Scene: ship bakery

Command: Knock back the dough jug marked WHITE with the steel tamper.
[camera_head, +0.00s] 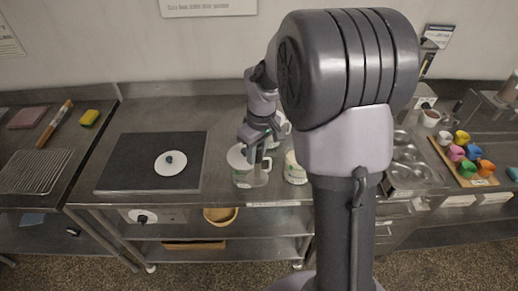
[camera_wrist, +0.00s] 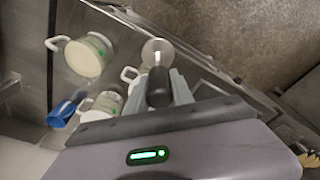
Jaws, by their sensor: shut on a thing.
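My gripper (camera_wrist: 172,90) is shut on the black handle of the steel tamper (camera_wrist: 157,48). The tamper's round steel end points away from the fingers in the wrist view. I cannot read the jugs' labels.
A dark mat (camera_head: 120,165) with a white round lid (camera_head: 170,162) lies left of the jugs. A wire rack (camera_head: 35,172) is further left. Coloured cups (camera_head: 457,153) on a board and a metal tray (camera_head: 405,175) are at right. A blue object (camera_wrist: 62,115) is near the jugs.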

